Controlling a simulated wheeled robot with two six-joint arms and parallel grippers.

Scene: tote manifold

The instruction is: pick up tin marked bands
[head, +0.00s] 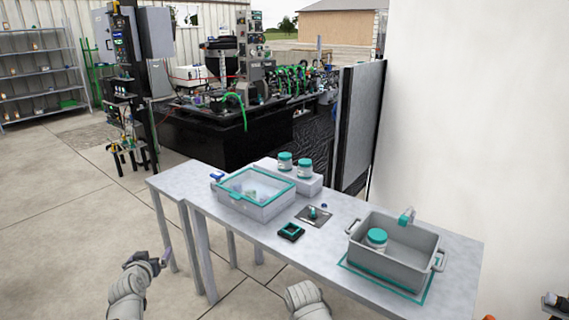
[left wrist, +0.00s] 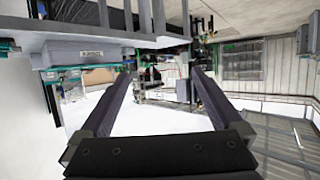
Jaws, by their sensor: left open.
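Three white tins with teal lids show in the head view. Two tins, the left one (head: 285,162) and the right one (head: 305,168), stand on a grey block (head: 301,184) at the back of the table. A third tin (head: 376,239) stands inside the grey tote (head: 398,259). Their markings are too small to read, so I cannot tell which says bands. My left gripper (head: 152,260) is low and left of the table, away from the tins. In the left wrist view (left wrist: 158,74) its fingers are apart with nothing between them. My right arm shows at the bottom; its gripper does not.
A clear-lidded bin (head: 256,205) with teal trim sits left of the tote. A dark square tray (head: 291,231) and a dark mat (head: 314,216) with a small teal item lie between them. The table's left end (head: 178,181) is mostly clear.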

